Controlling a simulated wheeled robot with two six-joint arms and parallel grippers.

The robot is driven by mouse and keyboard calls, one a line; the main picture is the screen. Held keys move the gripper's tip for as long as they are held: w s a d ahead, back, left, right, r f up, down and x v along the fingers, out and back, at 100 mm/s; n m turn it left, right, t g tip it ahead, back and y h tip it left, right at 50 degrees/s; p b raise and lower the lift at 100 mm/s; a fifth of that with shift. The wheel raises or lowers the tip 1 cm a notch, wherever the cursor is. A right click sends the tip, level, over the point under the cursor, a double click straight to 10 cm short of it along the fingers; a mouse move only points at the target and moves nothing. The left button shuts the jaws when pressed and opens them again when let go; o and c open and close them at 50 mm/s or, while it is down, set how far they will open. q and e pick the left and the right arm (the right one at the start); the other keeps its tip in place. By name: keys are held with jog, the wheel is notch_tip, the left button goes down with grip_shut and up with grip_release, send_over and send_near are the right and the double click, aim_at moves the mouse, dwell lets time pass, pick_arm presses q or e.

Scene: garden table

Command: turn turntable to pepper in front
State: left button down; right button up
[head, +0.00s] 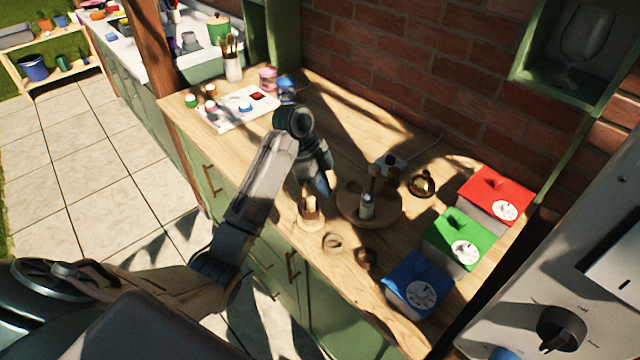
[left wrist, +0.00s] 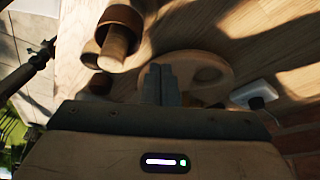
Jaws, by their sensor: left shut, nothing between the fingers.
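The round wooden turntable (head: 386,216) sits on the wooden counter in the head view. A small container with a pale body and dark top (head: 367,206) stands at its front, and a taller brown wooden piece (head: 373,178) stands behind. I cannot tell which one is the pepper. My left gripper (head: 322,190) points down just left of the turntable, shut and empty. In the left wrist view, the shut fingers (left wrist: 160,84) overlap the near edge of the turntable (left wrist: 222,88); contact cannot be told. My right gripper is not in view.
A wooden cup-like object (head: 311,214) stands close below the left gripper, with a wooden ring (head: 332,243) nearby. Red (head: 495,190), green (head: 458,235) and blue (head: 416,283) boxes with dials line the right side. A white board (head: 240,112) lies at the far left.

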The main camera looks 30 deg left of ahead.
aim_at(351, 213)
pick_arm(q)
jog(key=p+x, duration=0.1)
jog(key=x, duration=0.2)
jog(key=shift+d+f, duration=0.3)
jog(key=shift+w+d+p, duration=0.1)
jog(key=shift+d+p, duration=0.4)
jog(key=shift+d, duration=0.7)
jog(key=shift+w+d+f, duration=0.15)
jog(key=shift+w+d, duration=0.05)
jog(key=shift+d, duration=0.55)
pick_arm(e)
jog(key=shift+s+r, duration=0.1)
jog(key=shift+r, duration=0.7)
pick_arm(q)
jog(key=shift+w+d+n+p, duration=0.1)
jog(key=shift+n+p, duration=0.2)
jog(key=shift+p, duration=0.05)
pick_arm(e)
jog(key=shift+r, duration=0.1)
